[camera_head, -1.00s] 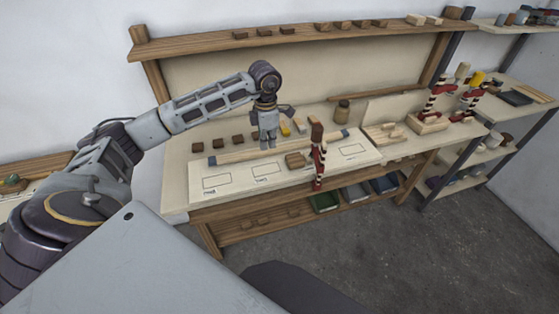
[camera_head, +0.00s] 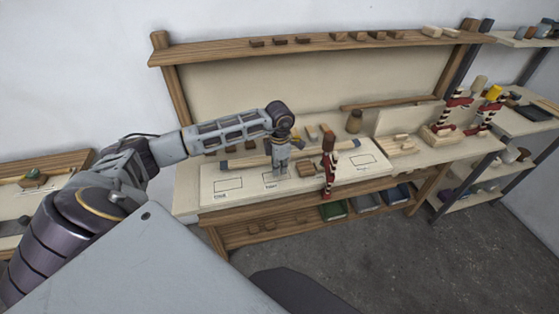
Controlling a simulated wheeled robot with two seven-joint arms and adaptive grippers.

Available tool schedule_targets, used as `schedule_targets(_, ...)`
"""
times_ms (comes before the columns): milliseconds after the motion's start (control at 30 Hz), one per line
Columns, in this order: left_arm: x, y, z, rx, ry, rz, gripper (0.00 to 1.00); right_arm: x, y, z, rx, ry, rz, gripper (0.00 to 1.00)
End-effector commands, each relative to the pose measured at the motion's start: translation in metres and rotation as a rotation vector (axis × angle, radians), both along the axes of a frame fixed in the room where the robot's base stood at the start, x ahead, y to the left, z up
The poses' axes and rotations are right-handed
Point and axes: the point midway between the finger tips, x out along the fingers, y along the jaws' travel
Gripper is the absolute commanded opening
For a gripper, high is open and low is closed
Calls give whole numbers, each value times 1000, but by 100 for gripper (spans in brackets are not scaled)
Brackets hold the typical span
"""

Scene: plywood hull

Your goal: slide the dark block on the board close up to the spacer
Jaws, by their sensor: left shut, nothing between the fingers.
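The pale board (camera_head: 232,197) lies on the bench top and has outlined rectangles marked on it. A brown block (camera_head: 306,170), probably the dark block, lies on the board right of my left gripper. The spacer is too small to tell apart from the wood around the block. My left gripper (camera_head: 281,175) is shut and empty, pointing down just left of the block. I cannot tell whether its fingertips touch the block or the board. My right gripper is not in view.
More striped clamps (camera_head: 452,112) stand at the right. A shelf (camera_head: 215,50) runs above the bench.

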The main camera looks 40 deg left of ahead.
Motion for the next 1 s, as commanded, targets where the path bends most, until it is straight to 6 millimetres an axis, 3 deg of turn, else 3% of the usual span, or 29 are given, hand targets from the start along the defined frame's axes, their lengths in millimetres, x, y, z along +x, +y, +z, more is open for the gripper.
schedule_targets(67,0,-1,-10,-2,3,0,0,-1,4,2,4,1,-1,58)
schedule_targets(367,18,-16,-7,-2,1,0,0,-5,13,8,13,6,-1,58)
schedule_targets(1000,30,-26,-7,1,1,0,0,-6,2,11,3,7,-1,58)
